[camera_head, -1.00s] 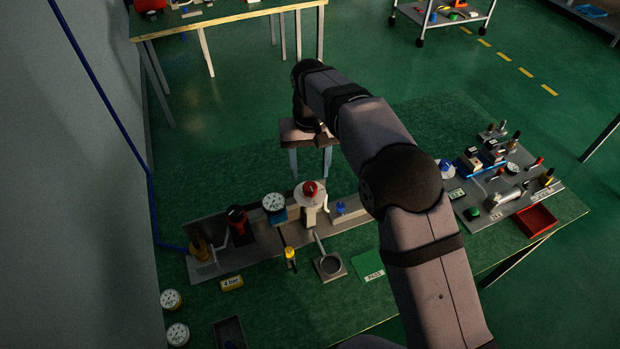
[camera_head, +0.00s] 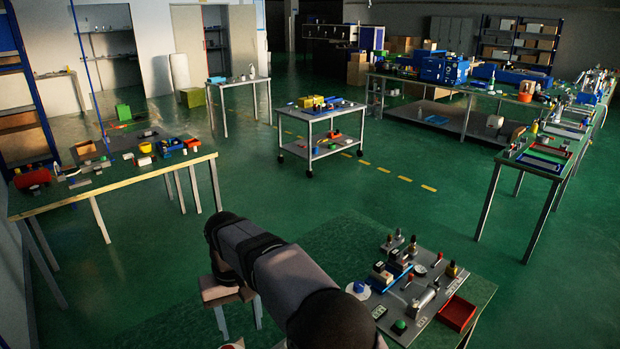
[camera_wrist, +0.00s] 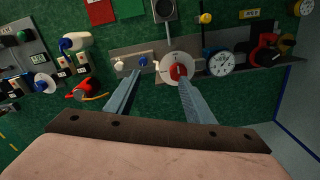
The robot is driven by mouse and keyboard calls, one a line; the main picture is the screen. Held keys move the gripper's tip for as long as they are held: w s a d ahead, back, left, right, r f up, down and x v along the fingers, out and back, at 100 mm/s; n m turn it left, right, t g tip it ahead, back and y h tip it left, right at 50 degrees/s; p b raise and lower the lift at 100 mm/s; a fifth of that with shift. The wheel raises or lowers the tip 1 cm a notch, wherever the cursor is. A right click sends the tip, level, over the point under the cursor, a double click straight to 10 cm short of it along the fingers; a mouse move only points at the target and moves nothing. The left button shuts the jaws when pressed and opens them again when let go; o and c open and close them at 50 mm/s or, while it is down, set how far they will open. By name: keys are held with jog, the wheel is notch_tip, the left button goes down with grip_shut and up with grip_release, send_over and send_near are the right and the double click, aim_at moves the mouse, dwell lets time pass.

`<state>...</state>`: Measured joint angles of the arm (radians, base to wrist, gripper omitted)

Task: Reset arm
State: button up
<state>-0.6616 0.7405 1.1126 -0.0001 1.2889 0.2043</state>
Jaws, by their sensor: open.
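My gripper (camera_wrist: 155,95) shows in the wrist view as two blue-grey fingers, spread apart with nothing between them. It is above the green bench (camera_wrist: 130,105). Beyond the fingertips is a white round device with a red knob (camera_wrist: 178,72), fixed on a grey rail; the right finger overlaps its lower edge in the picture. In the head view my arm reaches out from the bottom, and the fingers are hidden there.
In the wrist view, dial gauges (camera_wrist: 221,63) and a red valve (camera_wrist: 265,53) stand to the right. A component panel (camera_head: 415,290) with a red tray (camera_head: 457,312) is right of my arm in the head view. A trolley (camera_head: 323,140) and side table (camera_head: 120,175) stand farther off.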

jog(key=s+d+m, duration=0.1)
jog(key=s+d, duration=0.2)
jog(key=d, duration=0.8)
jog(key=s+d+m, duration=0.2)
jog(key=d, duration=0.9)
jog(key=s+d+f+m, duration=0.1)
jog(key=s+d+f, duration=0.1)
jog(key=s+d, duration=0.3)
jog(key=s+d+f+m, duration=0.1)
jog(key=s+d+f, duration=0.2)
jog(key=s, duration=0.6)
jog(key=d, duration=0.2)
jog(key=shift+s+d, duration=0.3)
